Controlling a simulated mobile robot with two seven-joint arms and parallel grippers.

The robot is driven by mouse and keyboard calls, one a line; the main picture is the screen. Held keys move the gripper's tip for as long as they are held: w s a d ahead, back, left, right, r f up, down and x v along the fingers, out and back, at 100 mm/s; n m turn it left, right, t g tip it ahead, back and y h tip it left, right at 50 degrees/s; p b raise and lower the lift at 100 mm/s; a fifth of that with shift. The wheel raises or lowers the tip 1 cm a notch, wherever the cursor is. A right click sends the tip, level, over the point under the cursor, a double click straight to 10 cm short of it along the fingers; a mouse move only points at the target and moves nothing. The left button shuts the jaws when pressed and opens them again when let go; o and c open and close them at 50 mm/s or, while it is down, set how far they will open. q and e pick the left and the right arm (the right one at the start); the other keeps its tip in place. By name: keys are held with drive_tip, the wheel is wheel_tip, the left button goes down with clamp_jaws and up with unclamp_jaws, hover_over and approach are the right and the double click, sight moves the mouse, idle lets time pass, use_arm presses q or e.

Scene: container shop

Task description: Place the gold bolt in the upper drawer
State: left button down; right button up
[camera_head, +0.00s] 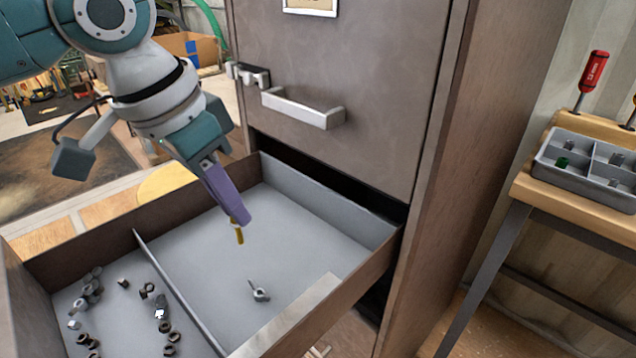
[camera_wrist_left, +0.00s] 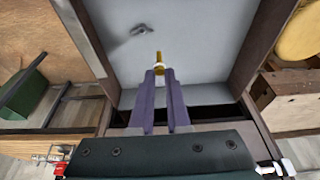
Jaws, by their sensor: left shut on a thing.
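My left gripper (camera_head: 240,222) is shut on the gold bolt (camera_head: 239,236), which points down from the purple fingertips. It holds the bolt above the larger compartment of an open drawer (camera_head: 210,240). In the left wrist view the gold bolt (camera_wrist_left: 158,57) sticks out beyond the finger ends (camera_wrist_left: 158,74). A silver bolt or wing nut (camera_head: 260,293) lies on the floor of that compartment, apart from the gold bolt. Above the open drawer is a closed drawer front with a handle (camera_head: 304,108). My right gripper is not in view.
A divider (camera_head: 180,290) splits the open drawer; several nuts (camera_head: 90,288) lie in its left compartment. A grey sorting tray (camera_head: 587,170) and a red screwdriver (camera_head: 592,80) are on a wooden bench at the right. The larger compartment is mostly clear.

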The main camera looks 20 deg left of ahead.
use_arm(q)
wheel_tip(320, 180, down, 8)
drive_tip(key=shift+r+b, duration=0.15)
drive_tip(key=shift+b, duration=0.5)
drive_tip(key=c, duration=0.9)
unclamp_jaws()
drive_tip(key=p+v, duration=0.3)
drive_tip(key=v, duration=0.9)
drive_tip(key=shift+m+t+h, duration=0.3)
drive_tip(key=shift+h, duration=0.4)
drive_tip(key=s+d+f, duration=0.1)
drive_tip(key=s+d, duration=0.1)
drive_tip(key=d, duration=0.1)
drive_tip(key=s+d+f, duration=0.2)
drive_tip(key=s, duration=0.1)
drive_tip(key=s+d+f, duration=0.2)
drive_tip(key=s+d, duration=0.1)
drive_tip(key=shift+d+f, duration=0.1)
drive_tip(key=shift+d, duration=0.25)
drive_tip(key=s+a+n, duration=0.1)
drive_tip(key=s, duration=0.1)
drive_tip(key=s+a+n+y, duration=0.1)
drive_tip(key=s, duration=0.2)
drive_tip(key=s+a+f+y, duration=0.1)
drive_tip(key=s, duration=0.1)
drive_tip(key=shift+s+a+f+n, duration=0.15)
drive_tip(key=shift+s+a+n, duration=0.15)
drive_tip(key=shift+s+n, duration=0.1)
drive_tip(key=shift+s+a, duration=0.25)
drive_tip(key=shift+a, duration=0.05)
